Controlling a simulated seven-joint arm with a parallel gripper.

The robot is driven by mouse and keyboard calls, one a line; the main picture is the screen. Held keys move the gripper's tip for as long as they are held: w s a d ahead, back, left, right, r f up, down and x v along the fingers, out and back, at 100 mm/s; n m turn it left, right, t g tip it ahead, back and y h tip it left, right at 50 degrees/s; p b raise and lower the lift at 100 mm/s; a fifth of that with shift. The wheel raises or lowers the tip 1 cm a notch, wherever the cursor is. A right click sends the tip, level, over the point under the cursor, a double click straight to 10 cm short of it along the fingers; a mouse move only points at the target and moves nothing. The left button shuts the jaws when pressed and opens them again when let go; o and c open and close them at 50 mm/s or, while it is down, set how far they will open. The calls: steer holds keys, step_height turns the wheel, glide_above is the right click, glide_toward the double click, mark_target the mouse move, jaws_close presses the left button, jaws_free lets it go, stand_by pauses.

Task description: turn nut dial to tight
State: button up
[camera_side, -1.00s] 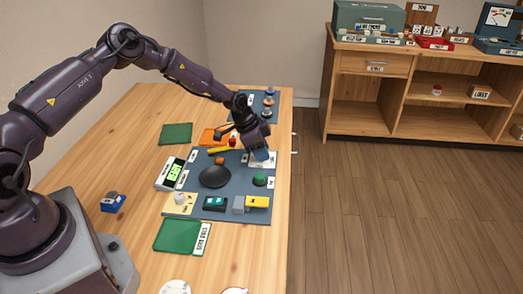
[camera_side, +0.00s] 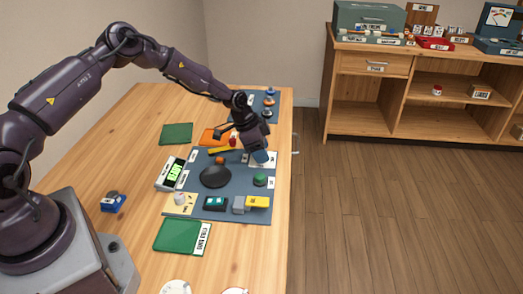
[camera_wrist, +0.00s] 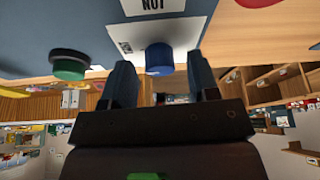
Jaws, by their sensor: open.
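The nut dial is a blue round knob (camera_wrist: 159,59) on a white plate (camera_wrist: 165,30) marked NUT in the wrist view. In that view the open fingers of my gripper (camera_wrist: 163,85) stand on either side of the knob's line, with a gap between them and the knob in the gap. I cannot tell whether either finger touches it. In the side view my gripper (camera_side: 262,155) is low over the white plate (camera_side: 264,162) at the board's right edge, and it hides most of the dial. The dial's setting marks are not readable.
A green knob (camera_side: 260,180) sits near the dial on the blue-grey board (camera_side: 226,196). A black round pan (camera_side: 215,177), a scale with a green display (camera_side: 173,173) and a yellow block (camera_side: 257,202) are also there. Green mats lie to the left and in front.

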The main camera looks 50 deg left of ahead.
steer(key=v, duration=1.2)
steer(key=shift+s+r, duration=0.15)
steer(key=shift+r, duration=0.15)
